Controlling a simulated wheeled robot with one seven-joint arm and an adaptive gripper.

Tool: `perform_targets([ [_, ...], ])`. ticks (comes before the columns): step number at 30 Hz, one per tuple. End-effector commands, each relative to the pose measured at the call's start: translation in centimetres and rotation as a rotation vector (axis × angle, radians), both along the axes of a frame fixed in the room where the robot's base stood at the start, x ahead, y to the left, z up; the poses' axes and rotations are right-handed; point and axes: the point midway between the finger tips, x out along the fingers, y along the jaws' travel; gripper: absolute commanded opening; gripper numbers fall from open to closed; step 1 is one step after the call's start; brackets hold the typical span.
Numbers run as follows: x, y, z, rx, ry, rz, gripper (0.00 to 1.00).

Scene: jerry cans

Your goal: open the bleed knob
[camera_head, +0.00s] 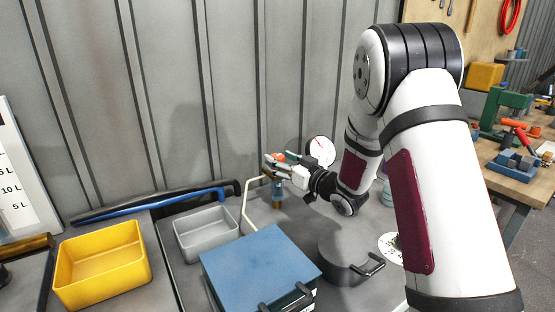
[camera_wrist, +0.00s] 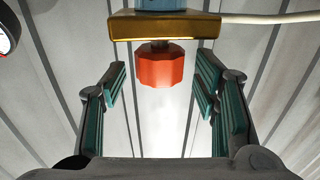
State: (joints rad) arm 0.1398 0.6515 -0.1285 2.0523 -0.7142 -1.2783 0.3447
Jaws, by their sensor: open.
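The bleed knob is an orange-red faceted knob (camera_wrist: 161,68) on a short stem under a brass-coloured block (camera_wrist: 165,25) in the wrist view. It also shows as a small orange spot (camera_head: 280,157) beside my gripper in the head view. My gripper (camera_wrist: 160,85) is open, with one teal-padded finger to each side of the knob and clear gaps between. I cannot tell how far the fingertips reach along the knob. In the head view my gripper (camera_head: 279,166) is at the fitting on the bench, partly hiding it.
A round gauge (camera_head: 320,151) stands just behind my gripper. A pale thin tube (camera_head: 247,203) runs beside the fitting. A blue-topped box (camera_head: 260,265), a grey bin (camera_head: 206,233), a yellow bin (camera_head: 102,264) and a dark round can (camera_head: 345,258) crowd the bench. A grey panelled wall is close behind.

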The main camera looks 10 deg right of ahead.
Motion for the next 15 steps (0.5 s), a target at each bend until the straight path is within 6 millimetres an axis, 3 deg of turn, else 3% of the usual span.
perform_targets([
  [6,1.6,0.8,0.0,0.000,0.000,0.000,0.55],
  [15,1.8,0.8,0.0,0.000,0.000,-0.001,0.55],
])
